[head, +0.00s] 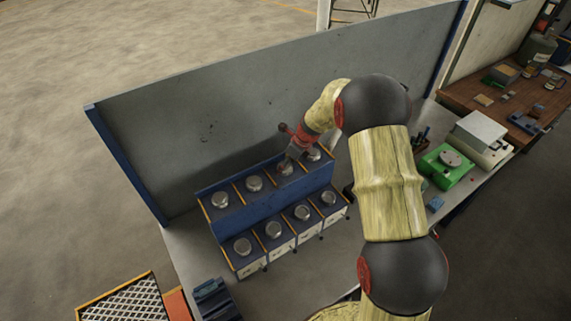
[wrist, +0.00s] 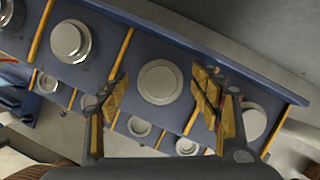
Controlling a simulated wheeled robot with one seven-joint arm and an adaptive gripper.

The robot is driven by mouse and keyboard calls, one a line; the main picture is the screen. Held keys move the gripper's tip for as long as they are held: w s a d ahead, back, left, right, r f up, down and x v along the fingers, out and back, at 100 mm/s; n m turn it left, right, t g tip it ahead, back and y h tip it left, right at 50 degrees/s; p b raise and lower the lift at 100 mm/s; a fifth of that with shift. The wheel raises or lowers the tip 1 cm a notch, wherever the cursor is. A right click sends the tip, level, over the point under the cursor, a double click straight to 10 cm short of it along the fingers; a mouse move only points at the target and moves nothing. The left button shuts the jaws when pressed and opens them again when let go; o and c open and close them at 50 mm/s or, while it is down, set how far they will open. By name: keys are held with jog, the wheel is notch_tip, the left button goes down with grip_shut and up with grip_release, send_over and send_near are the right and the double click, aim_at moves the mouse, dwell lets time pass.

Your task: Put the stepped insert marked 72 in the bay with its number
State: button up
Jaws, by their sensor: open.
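A blue two-tier rack (head: 238,214) stands on the bench, with dividers making a row of bays on each tier. Each bay in view holds a round silver stepped insert. My gripper (head: 287,160) is above the upper tier, at the third bay from the left. In the wrist view my gripper (wrist: 160,97) is open, its yellow-padded fingers on either side of one round insert (wrist: 160,82), which seems to sit in its bay. I cannot tell whether the fingers touch it. White labels (head: 252,269) show on the lower front, but no number is legible, so the insert marked 72 cannot be picked out.
A grey panel (head: 270,90) stands close behind the rack. To the right on the bench are a green device (head: 445,166) and a grey-topped box (head: 480,131). A blue holder (head: 214,300) lies at the front left. Neighbouring inserts (wrist: 70,41) sit close beside my fingers.

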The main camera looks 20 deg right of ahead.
jog(key=s+d+r+n+b, duration=0.1)
jog(key=s+r+n, duration=0.25)
jog(key=r, duration=0.55)
jog(key=s+r+n+b, duration=0.15)
jog(key=s+r, duration=0.35)
jog(key=r, duration=0.5)
jog(key=s+a+r+n+h, duration=0.1)
jog(key=s+r+n, duration=0.25)
jog(key=s, duration=0.35)
jog(key=s+r+n+t+p, duration=0.1)
jog(key=s+r+n, duration=0.2)
jog(key=s+n, duration=0.25)
jog(key=s+a+r+n+h, duration=0.1)
jog(key=s+r+n, duration=0.3)
jog(key=s, duration=0.3)
jog(key=s+n+t+h, duration=0.1)
jog(key=s+n, duration=0.8)
jog(key=s, duration=0.3)
jog(key=shift+s+d+f, duration=0.3)
jog(key=shift+d, duration=0.05)
